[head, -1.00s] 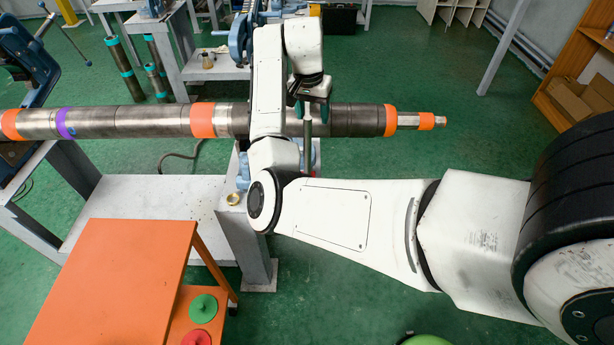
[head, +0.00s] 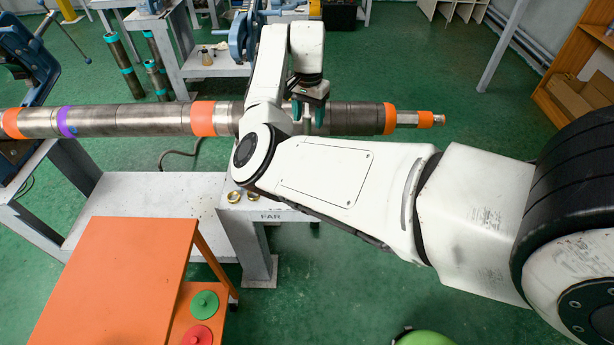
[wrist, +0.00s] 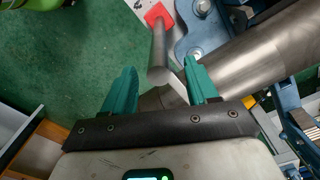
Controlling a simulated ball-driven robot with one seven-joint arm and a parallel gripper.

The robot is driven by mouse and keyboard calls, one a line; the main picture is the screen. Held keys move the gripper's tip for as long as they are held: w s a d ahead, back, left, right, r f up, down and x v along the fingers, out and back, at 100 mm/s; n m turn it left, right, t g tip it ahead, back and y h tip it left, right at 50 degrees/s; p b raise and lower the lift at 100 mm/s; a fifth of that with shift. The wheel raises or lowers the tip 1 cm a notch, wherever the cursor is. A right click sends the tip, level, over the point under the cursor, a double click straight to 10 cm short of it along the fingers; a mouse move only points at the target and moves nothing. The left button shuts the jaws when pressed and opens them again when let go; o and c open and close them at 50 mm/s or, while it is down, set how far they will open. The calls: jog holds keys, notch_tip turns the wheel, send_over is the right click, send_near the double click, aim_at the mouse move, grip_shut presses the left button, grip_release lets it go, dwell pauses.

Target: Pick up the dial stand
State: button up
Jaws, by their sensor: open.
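The dial stand (wrist: 160,50) appears to be the grey upright post with a red foot in the wrist view. The post rises between my gripper's two green fingers, and its top end is close to them. My gripper (wrist: 163,90) is open, with a gap visible beside the post. In the head view my gripper (head: 308,113) points down just in front of the long pipe, and a short piece of the post shows between the fingers. My arm hides the stand's lower part there.
The steel pipe (head: 130,119) with orange bands runs across close behind my gripper. A blue vise part (wrist: 199,45) is beside the post. Brass rings (head: 234,196) lie on the white bench marked FAR. An orange table (head: 110,285) stands at the front left.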

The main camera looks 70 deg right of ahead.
aim_at(307, 128)
jog(key=shift+w+a+f+p, duration=0.15)
jog(key=shift+f+p, duration=0.15)
jog(key=shift+f, duration=0.85)
jog(key=shift+s+a+f+p, duration=0.1)
jog(key=shift+f+p, duration=0.15)
jog(key=shift+f, duration=0.9)
grip_shut()
jog(key=shift+w+r, duration=0.1)
jog(key=shift+r, duration=0.05)
